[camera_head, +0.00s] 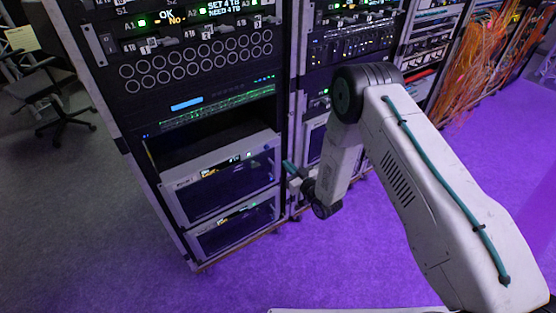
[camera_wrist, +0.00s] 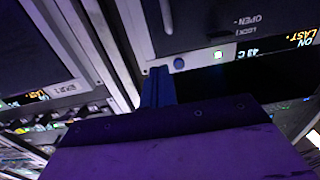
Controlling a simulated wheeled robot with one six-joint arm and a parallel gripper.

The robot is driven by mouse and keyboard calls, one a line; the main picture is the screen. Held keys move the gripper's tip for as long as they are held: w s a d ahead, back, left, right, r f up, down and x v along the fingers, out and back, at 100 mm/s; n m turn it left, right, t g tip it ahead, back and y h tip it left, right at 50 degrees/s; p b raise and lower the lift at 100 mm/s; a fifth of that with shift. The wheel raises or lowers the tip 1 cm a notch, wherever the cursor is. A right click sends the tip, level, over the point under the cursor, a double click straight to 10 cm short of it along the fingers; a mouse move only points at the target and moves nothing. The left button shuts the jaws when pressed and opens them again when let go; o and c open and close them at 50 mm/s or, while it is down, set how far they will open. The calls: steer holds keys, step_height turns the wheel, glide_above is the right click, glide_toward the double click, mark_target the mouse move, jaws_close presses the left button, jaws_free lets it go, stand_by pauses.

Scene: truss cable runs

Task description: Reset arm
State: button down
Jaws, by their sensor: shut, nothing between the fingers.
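My gripper (camera_head: 290,168) is at the end of my white arm, in front of the right edge of the left rack. Its teal fingers are small in the head view and point left toward the upper silver-framed unit (camera_head: 222,178). In the wrist view the narrow blue fingers (camera_wrist: 158,86) are together with nothing between them. They are just below a panel with a round blue button (camera_wrist: 179,63), a small lit light (camera_wrist: 218,55) and upside-down lettering. I cannot tell whether the fingertips touch the panel.
The left rack holds a lower silver-framed unit (camera_head: 235,228), a dark open bay (camera_head: 215,137) and a panel of round ports (camera_head: 195,62). Orange cables (camera_head: 475,65) hang at the right. An office chair (camera_head: 50,100) stands at the left. The purple-lit floor (camera_head: 330,265) is clear.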

steer(key=s+d+f+g+h, duration=0.5)
steer(key=s+d+f+g, duration=0.1)
steer(key=s+f, duration=0.3)
steer(key=s+d+r+m+g+h, duration=0.1)
steer(key=s+d+r+g+h, duration=0.2)
steer(key=d+r, duration=0.35)
steer(key=s+d+r+m+g+h, duration=0.2)
steer(key=s+d+r+g, duration=0.2)
steer(key=r, duration=0.5)
steer(key=s+d+r+m, duration=0.1)
steer(key=s+d+r, duration=0.1)
steer(key=s+r, duration=0.7)
steer(key=s+d+r+m, duration=0.1)
steer(key=s+d+r, duration=0.2)
steer(key=s+r, duration=0.6)
steer(key=s+d+r+m, duration=0.2)
steer(key=s+r, duration=0.7)
steer(key=r, duration=0.8)
steer(key=shift+s+d+r+h, duration=0.3)
steer(key=shift+s+d, duration=0.05)
steer(key=shift+s, duration=0.05)
